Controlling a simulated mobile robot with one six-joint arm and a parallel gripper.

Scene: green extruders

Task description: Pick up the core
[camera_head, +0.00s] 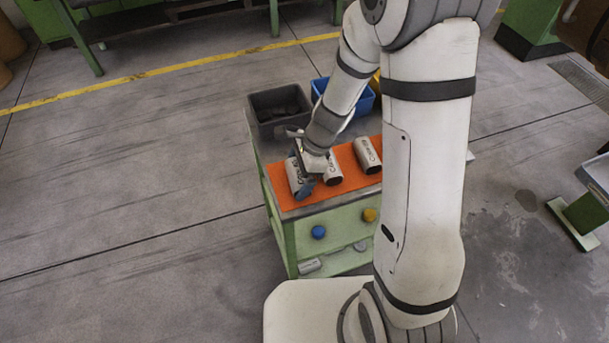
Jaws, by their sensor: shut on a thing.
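Several pale grey cylindrical cores with dark lettering lie on an orange mat (347,162) on top of a small green cart. My gripper (306,174) is down at the left core (294,179) and shut on it. The core lies at mat level, and I cannot tell whether it is lifted. The middle core (333,174) is just right of my gripper and partly hidden by my wrist. The right core (367,155) lies apart, near my arm. My arm hides the right end of the mat.
A dark grey bin (262,98) and a blue bin (363,103) stand behind the mat, close to my forearm. The cart's front has a blue knob (318,232) and a yellow knob (370,214). Another cylinder (310,266) lies low on the cart. Floor to the left is clear.

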